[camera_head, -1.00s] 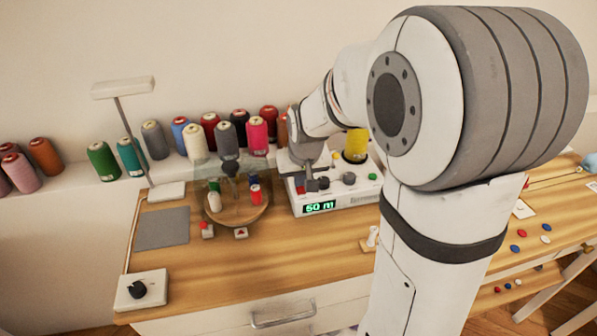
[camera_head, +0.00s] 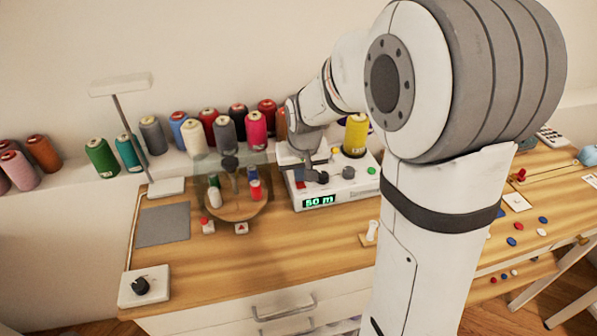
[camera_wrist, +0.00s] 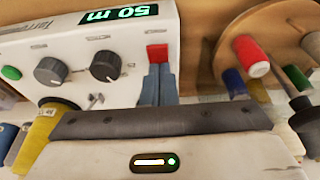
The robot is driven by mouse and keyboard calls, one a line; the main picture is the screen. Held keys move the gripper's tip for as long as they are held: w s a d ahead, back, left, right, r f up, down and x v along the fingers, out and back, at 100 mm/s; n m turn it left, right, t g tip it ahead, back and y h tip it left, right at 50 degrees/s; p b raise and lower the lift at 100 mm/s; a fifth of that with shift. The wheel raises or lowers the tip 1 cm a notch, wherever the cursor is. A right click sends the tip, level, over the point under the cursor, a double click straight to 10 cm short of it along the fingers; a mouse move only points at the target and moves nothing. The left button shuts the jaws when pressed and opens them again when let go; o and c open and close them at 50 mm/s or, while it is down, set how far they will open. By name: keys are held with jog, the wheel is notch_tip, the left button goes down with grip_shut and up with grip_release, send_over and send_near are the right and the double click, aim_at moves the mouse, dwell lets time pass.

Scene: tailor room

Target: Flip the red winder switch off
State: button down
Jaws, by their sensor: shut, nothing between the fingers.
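The winder (camera_head: 340,196) is a white box with a lit green "50 m" display (camera_head: 319,201), which also shows in the wrist view (camera_wrist: 117,14). The red switch (camera_wrist: 157,52) sits on its face, beside two dark knobs (camera_wrist: 105,66). In the head view the switch (camera_head: 300,185) is small at the box's left front. My gripper (camera_wrist: 159,70) is shut and empty, its blue-grey fingertips right at the red switch; I cannot tell whether they touch it. In the head view my gripper (camera_head: 309,166) is over the box's left part, its fingers partly hidden.
A round wooden stand (camera_head: 236,208) with small spools and a clear guard is close left of the winder. A yellow cone (camera_head: 356,136) stands at the winder's back right. Several thread cones line the ledge behind. The table front (camera_head: 250,265) is clear.

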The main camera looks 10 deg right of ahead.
jog(key=shift+s+f, duration=0.25)
jog(key=shift+s, duration=0.3)
jog(key=shift+s+f, duration=0.25)
jog(key=shift+s, duration=0.3)
notch_tip(320, 180, up, 4)
jog(key=p, duration=0.3)
jog(key=shift+r, duration=0.25)
jog(key=v, duration=1)
jog(key=shift+s, duration=0.4)
jog(key=shift+d, duration=0.1)
